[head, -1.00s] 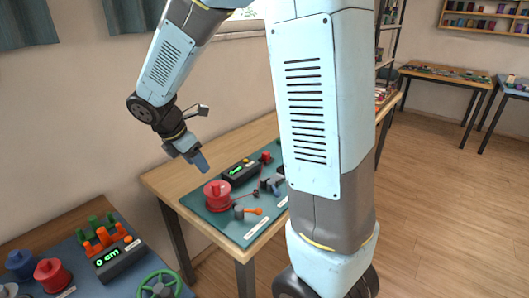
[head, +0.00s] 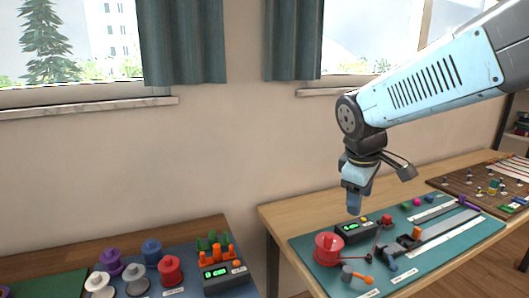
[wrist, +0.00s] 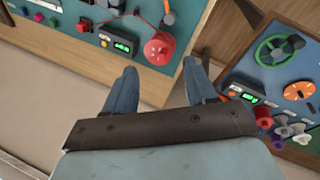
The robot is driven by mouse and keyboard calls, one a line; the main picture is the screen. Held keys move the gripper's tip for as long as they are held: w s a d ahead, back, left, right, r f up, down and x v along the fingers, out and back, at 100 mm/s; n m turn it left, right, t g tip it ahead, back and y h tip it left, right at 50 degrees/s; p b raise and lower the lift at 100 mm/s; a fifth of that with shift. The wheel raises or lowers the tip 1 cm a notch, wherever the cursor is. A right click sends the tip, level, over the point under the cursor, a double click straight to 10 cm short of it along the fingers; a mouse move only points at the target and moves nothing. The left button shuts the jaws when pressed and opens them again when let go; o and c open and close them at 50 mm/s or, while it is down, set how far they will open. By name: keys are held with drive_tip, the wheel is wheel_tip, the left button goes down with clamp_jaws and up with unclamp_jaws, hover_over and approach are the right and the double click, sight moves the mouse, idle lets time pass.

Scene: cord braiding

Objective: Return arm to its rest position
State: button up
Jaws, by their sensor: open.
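My gripper (head: 354,203) hangs in the air above the back edge of the right workbench, fingers pointing down. In the wrist view its two blue fingers (wrist: 158,88) are spread apart with nothing between them. Below it on a teal mat (head: 445,241) stand a red spool (head: 328,248) and a dark box with a green display (head: 354,231). The red spool also shows in the wrist view (wrist: 159,48), beyond the fingers. The arm reaches in from the upper right of the head view.
A brown board (head: 490,187) with small parts lies at the far right. Wall and curtained windows stand behind the benches.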

drive_tip(key=s+d+r+m+t+y, duration=0.2)
drive_tip(key=s+r+m, duration=0.2)
drive_tip(key=s+m, duration=0.5)
drive_tip(key=shift+s+d+m+t, duration=0.2)
drive_tip(key=shift+s+m+t, duration=0.1)
drive_tip(key=shift+s+m, duration=0.15)
idle(1.5)
